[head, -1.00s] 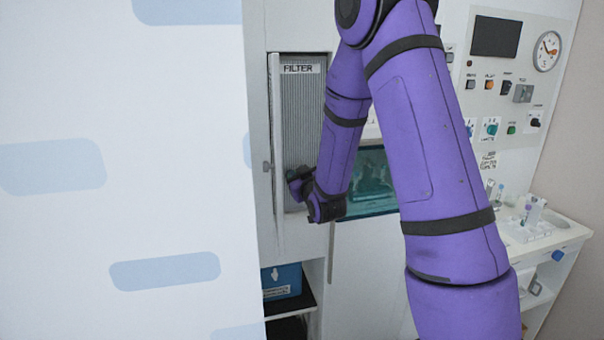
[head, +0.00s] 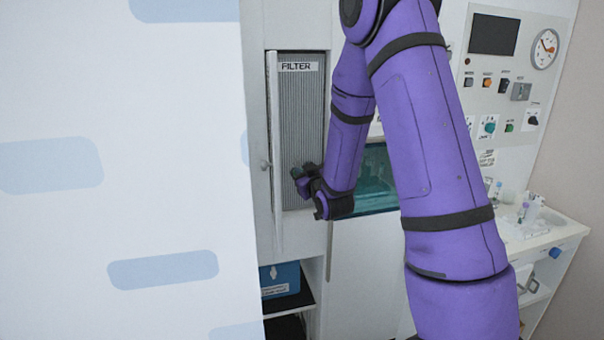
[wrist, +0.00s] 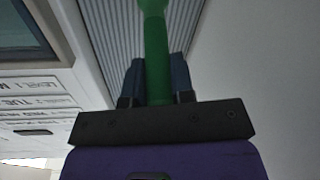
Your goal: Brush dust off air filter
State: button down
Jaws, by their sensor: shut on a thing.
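The air filter (head: 300,115) is a tall grey ribbed panel labelled FILTER, set upright in a wall recess. Its ribs also show at the top of the wrist view (wrist: 185,40). My gripper (wrist: 157,80) is shut on a green handle, which I take to be the brush (wrist: 156,60). The handle points away from my gripper toward the filter. The brush's far end is cut off by the top of the wrist view, so I cannot tell whether bristles touch the ribs. In the head view my gripper (head: 302,174) is in front of the filter's lower part. No dust is clearly visible.
A narrow open door (head: 276,150) stands along the filter's left side. A large white panel with blue patches fills the left. A blue box (head: 280,281) sits on a shelf below. A teal window (head: 376,180) and a control panel (head: 497,75) lie to the right.

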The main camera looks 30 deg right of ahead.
jog(key=shift+s+d, duration=0.15)
jog(key=shift+d, duration=0.45)
jog(key=shift+a, duration=0.15)
jog(key=shift+w+a, duration=0.3)
jog(key=shift+a, duration=0.55)
jog(key=shift+w+a, duration=0.25)
jog(key=shift+a, duration=0.55)
jog(key=shift+d, duration=0.15)
jog(key=d, duration=0.1)
jog(key=s+d, duration=0.1)
jog(key=d, duration=0.1)
jog(key=shift+d, duration=0.15)
jog(key=shift+s, duration=0.15)
dwell(0.3)
